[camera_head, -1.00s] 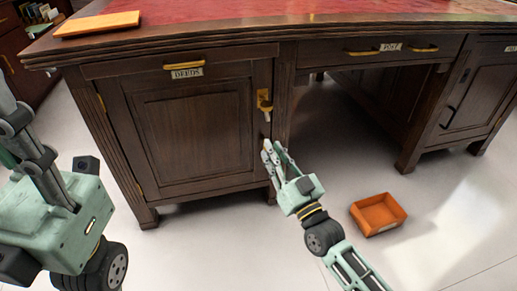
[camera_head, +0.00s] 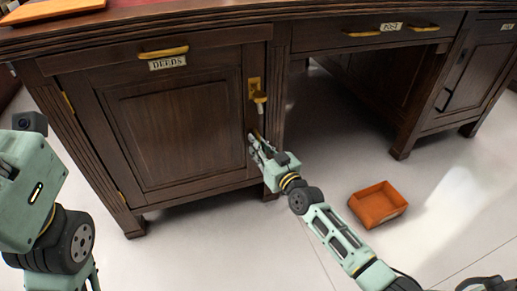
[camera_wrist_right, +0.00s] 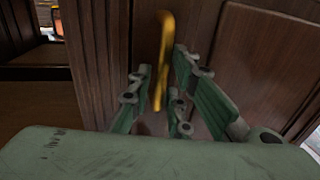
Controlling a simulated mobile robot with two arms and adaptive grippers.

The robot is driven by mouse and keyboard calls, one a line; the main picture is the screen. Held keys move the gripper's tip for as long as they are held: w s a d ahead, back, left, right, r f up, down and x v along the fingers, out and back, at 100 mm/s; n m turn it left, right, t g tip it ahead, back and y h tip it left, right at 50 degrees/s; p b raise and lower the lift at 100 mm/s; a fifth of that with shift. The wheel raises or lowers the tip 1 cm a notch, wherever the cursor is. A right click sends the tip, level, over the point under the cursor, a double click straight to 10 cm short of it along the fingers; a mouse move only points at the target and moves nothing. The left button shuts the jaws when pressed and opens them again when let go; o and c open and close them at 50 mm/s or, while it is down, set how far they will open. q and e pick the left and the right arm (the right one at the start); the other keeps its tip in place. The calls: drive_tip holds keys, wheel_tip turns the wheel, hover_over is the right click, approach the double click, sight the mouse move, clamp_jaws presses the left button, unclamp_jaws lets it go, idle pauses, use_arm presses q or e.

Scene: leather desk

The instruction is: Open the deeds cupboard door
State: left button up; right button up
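The deeds cupboard door (camera_head: 175,130) is a dark panelled door under a drawer labelled DEEDS. It looks closed in its frame. A brass latch plate with a small lever (camera_head: 257,90) sits at its upper right edge. Below it is an upright brass handle, which shows clearly in the right wrist view (camera_wrist_right: 163,55). My right gripper (camera_head: 255,143) is at the door's right edge. In the wrist view its fingers (camera_wrist_right: 164,82) stand apart on either side of the handle's lower end; I cannot tell if they touch it. My left gripper (camera_head: 28,185) is at the left edge, its fingertips out of view.
An orange tray (camera_head: 378,204) lies on the pale floor, right of my right gripper. The desk's kneehole (camera_head: 345,115) is open to the right of the cupboard. The floor in front of the door is clear.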

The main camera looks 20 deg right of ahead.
drive_tip(key=shift+w, duration=0.2)
drive_tip(key=shift+c, duration=0.5)
clamp_jaws()
